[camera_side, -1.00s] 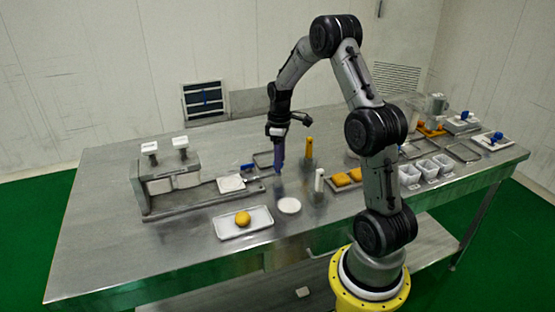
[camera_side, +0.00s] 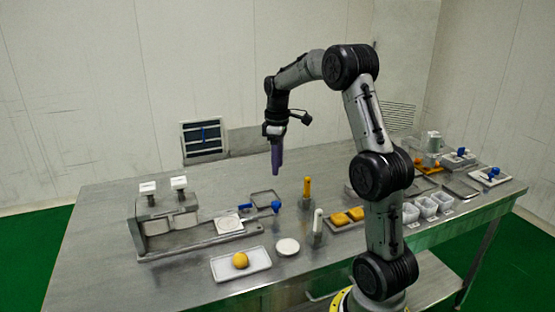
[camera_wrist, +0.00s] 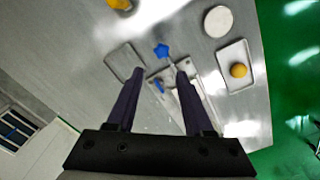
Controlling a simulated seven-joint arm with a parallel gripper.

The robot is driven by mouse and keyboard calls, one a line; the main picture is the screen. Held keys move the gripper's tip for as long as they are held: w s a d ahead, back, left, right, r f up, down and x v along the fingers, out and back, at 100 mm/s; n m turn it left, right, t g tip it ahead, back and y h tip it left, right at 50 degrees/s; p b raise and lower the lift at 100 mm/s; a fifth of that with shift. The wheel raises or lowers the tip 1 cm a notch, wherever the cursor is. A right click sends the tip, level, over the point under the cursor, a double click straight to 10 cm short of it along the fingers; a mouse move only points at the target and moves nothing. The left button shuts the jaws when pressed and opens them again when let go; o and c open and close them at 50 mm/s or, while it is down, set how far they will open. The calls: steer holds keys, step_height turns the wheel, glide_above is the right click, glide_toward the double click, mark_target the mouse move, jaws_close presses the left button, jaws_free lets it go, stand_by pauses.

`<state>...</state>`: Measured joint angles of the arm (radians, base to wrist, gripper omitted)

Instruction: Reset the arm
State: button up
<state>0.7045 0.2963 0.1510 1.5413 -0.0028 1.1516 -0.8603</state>
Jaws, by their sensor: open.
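My gripper (camera_side: 277,170) hangs above the steel table in the side view, its purple fingers pointing down and clear of the objects below. In the wrist view the two fingers (camera_wrist: 160,73) are spread apart with nothing held between them. Below them lie the encrusting machine's tray with a blue knob (camera_wrist: 162,51) and an empty small tray (camera_wrist: 124,62). The side view shows the machine (camera_side: 164,216) with its two white-topped posts at the left of the table.
A white tray (camera_side: 260,272) holds a yellow ball (camera_side: 240,260), beside a white disc (camera_side: 287,246). A yellow-handled tool (camera_side: 307,188) and a white-handled tool (camera_side: 317,222) stand upright. White cups (camera_side: 428,206) and more trays fill the right. The table's back left is clear.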

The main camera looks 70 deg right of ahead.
steer(key=shift+r, duration=0.6)
steer(key=s+a+r+n+t+h, duration=0.1)
steer(key=s+a+r+n+t, duration=0.1)
steer(key=a+r, duration=0.6)
steer(key=s+a+r+n+t, duration=0.1)
steer(key=s+a+r, duration=0.15)
steer(key=a, duration=0.95)
steer(key=s+a+f+m+t, duration=0.1)
steer(key=s+a+f+m, duration=0.1)
steer(key=s, duration=0.4)
steer(key=s+a+f+m+t+y, duration=0.1)
steer(key=s+a+f+m, duration=0.1)
steer(key=s+a+f, duration=0.2)
steer(key=shift+s+a+f+m+t, duration=0.2)
steer(key=shift+s+a+m+t, duration=0.15)
steer(key=shift+s+a, duration=0.85)
